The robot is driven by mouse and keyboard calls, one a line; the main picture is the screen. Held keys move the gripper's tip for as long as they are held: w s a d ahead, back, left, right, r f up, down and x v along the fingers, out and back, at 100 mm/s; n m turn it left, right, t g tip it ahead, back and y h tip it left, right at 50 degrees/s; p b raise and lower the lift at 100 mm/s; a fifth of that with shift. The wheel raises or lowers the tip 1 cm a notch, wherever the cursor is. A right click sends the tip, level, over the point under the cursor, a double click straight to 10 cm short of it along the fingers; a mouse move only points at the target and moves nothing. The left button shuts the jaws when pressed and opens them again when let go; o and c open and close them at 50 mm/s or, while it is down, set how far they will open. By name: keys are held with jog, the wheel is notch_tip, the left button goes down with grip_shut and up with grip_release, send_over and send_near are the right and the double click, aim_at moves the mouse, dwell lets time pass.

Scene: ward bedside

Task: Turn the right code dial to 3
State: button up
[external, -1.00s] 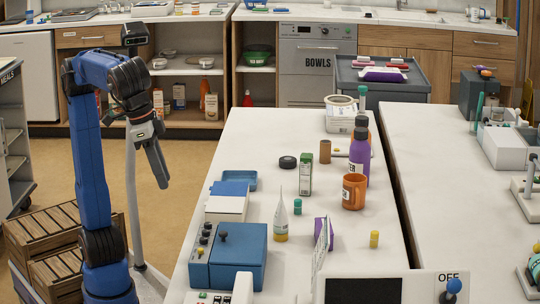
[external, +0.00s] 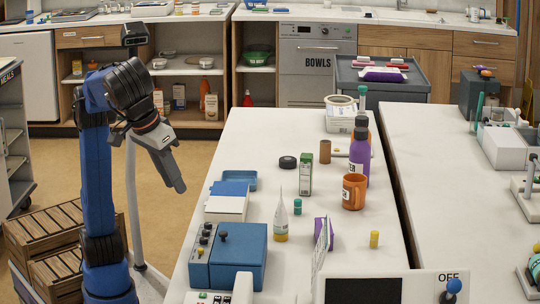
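A blue box (external: 240,258) sits at the near left edge of the white table. Along its left side is a grey panel (external: 198,265) with several small dark knobs (external: 204,241). One larger black knob (external: 223,237) stands on the box top. Which of these is the right code dial, and any numbers or pointer marks, are too small to tell. My gripper (external: 179,187) hangs in the air beyond the table's left edge, tilted down and to the right, up and left of the blue box and touching nothing. Its fingers are seen side-on, so their gap does not show.
A white box (external: 226,208) with a blue top and a blue tray (external: 240,180) stand behind the blue box. A clear bottle (external: 281,220) stands to its right. A white device with a dark screen (external: 362,291) is in the foreground. Wooden crates (external: 50,230) stand by my base.

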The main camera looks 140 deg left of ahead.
aim_at(203, 238)
jog(key=x, duration=1.6)
jog(key=shift+f, duration=0.3)
grip_shut()
